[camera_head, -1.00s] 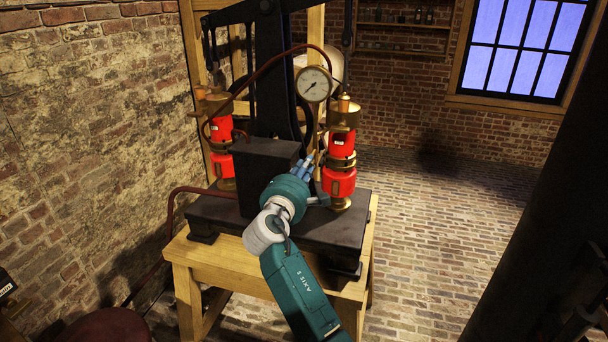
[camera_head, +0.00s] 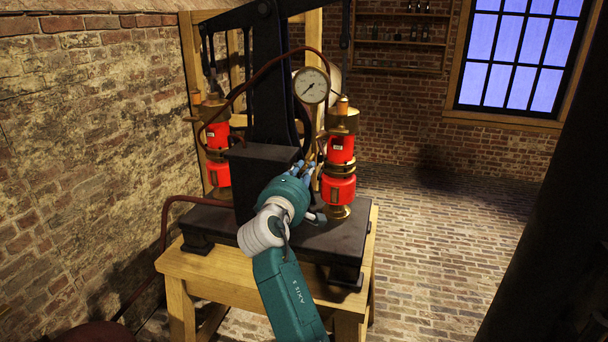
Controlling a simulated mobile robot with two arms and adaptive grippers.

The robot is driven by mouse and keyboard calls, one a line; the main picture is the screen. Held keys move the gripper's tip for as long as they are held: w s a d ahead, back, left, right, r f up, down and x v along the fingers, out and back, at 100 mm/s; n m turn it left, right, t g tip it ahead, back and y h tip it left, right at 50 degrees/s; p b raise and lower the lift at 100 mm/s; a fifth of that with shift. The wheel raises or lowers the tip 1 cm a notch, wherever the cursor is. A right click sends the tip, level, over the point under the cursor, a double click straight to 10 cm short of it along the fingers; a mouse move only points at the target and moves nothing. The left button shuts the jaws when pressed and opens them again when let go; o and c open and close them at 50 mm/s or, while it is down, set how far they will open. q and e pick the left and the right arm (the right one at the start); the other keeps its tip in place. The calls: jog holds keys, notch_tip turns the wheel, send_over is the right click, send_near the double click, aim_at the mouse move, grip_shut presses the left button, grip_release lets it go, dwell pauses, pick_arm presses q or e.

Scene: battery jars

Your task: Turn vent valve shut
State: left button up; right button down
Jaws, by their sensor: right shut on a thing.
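A black pump machine (camera_head: 269,165) stands on a wooden bench, with a red and brass cylinder (camera_head: 338,165) on its right and another red cylinder (camera_head: 218,150) on its left. My right gripper (camera_head: 311,176) is at the machine's front, between the black block and the right cylinder. Its blue-grey fingers are shut on a small part there, most likely the vent valve. The fingers and the teal wrist hide this part, so the valve's angle cannot be told. My left gripper is not in view.
A round white gauge (camera_head: 311,85) sits above the gripper. A dark red hose (camera_head: 166,222) runs from the machine's left side down past the wooden bench (camera_head: 215,275). A brick wall is close on the left. The brick floor (camera_head: 440,220) at right is open.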

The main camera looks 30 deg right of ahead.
dwell(0.4)
jog(key=c, duration=1.7)
grip_release()
jog(key=shift+v, duration=3.75)
